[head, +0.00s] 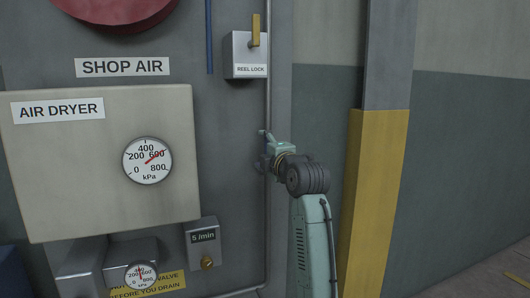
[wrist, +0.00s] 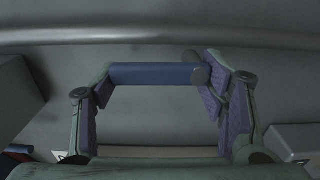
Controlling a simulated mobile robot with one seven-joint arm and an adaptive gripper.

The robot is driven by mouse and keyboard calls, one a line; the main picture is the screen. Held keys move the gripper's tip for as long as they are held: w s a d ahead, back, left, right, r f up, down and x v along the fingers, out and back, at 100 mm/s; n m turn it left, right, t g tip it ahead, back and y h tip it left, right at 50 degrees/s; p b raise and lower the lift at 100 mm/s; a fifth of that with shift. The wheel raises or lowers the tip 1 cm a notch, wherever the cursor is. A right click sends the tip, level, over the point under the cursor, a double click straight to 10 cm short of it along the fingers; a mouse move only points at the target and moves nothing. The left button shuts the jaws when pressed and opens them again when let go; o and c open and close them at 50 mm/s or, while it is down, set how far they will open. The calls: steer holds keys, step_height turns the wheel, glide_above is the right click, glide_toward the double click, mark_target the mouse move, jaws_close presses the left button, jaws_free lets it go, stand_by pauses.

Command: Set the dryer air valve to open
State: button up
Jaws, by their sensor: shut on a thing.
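A blue bar-shaped handle (wrist: 152,74) with a grey round end lies crosswise between my fingers in the wrist view, parallel to the grey pipe (wrist: 160,36). My gripper (wrist: 155,80) is shut on this handle, one finger at each end of it. In the head view my gripper (head: 264,146) is at the vertical pipe (head: 268,95), right of the air dryer box (head: 95,190). The blue handle is hidden there behind my gripper. No open or shut marking for the valve can be read.
The reel lock box (head: 246,55) with its yellow lever (head: 255,30) is above my gripper. A pressure gauge (head: 147,160) is on the dryer box. A 5/min box (head: 203,243) is at lower left. A yellow and grey post (head: 372,200) stands close right of my arm.

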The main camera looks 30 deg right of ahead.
stand_by(0.3)
steer(key=o, duration=1.7)
steer(key=shift+s, duration=0.1)
steer(key=v, duration=1.2)
steer(key=shift+f, duration=0.1)
